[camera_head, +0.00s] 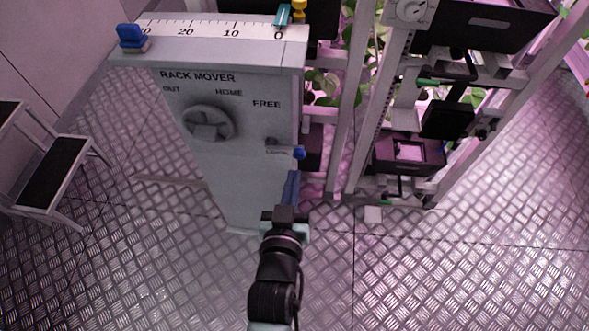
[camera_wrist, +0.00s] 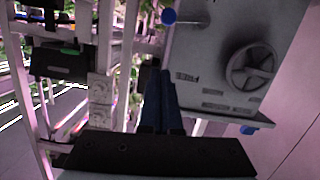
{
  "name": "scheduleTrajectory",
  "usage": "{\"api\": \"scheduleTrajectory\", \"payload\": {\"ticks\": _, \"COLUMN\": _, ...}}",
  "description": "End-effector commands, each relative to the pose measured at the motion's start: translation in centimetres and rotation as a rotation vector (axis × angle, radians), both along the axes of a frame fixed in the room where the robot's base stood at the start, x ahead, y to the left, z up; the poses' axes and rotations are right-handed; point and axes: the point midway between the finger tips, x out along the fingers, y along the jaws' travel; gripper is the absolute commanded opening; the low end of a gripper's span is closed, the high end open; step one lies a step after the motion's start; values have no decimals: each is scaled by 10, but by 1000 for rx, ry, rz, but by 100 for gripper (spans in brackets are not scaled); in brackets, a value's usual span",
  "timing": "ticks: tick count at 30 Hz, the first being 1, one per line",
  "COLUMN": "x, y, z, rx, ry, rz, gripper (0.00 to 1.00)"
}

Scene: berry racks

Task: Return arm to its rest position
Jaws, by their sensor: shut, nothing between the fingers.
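My arm extends up from the bottom middle of the head view. My gripper (camera_head: 292,178) is in front of the lower right edge of the grey rack mover cabinet (camera_head: 242,170). Its blue fingers are together and empty. In the wrist view my gripper (camera_wrist: 160,75) also shows with the two fingers side by side, beside the cabinet (camera_wrist: 205,50). A small blue knob (camera_head: 300,153) is on the cabinet's right edge, just above the fingertips in the picture. Whether the fingers touch the cabinet cannot be told.
The cabinet has a round dial (camera_head: 208,123) and a blue knob (camera_head: 131,36) on top; a teal pointer (camera_head: 283,15) stands near 0. A metal rack with a black bin (camera_head: 408,153) is at right. A step stool (camera_head: 50,178) stands left. The foreground floor is clear.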

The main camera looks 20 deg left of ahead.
Motion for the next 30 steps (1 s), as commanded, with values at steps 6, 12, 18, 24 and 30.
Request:
{"api": "scheduleTrajectory", "payload": {"ticks": 6, "x": -1, "y": 0, "z": 0, "rx": 0, "ry": 0, "rz": 0, "gripper": 0}}
{"api": "scheduleTrajectory", "payload": {"ticks": 12, "x": 0, "y": 0, "z": 0, "rx": 0, "ry": 0, "rz": 0, "gripper": 0}}
{"api": "scheduleTrajectory", "payload": {"ticks": 18, "x": 2, "y": -1, "z": 4, "rx": 2, "ry": -7, "rz": -2, "gripper": 0}}
{"api": "scheduleTrajectory", "payload": {"ticks": 24, "x": 40, "y": -14, "z": 80, "rx": 41, "ry": -127, "rz": -47, "gripper": 0}}
{"api": "scheduleTrajectory", "payload": {"ticks": 30, "x": 75, "y": -46, "z": 227, "rx": 111, "ry": -349, "rz": -118, "gripper": 0}}
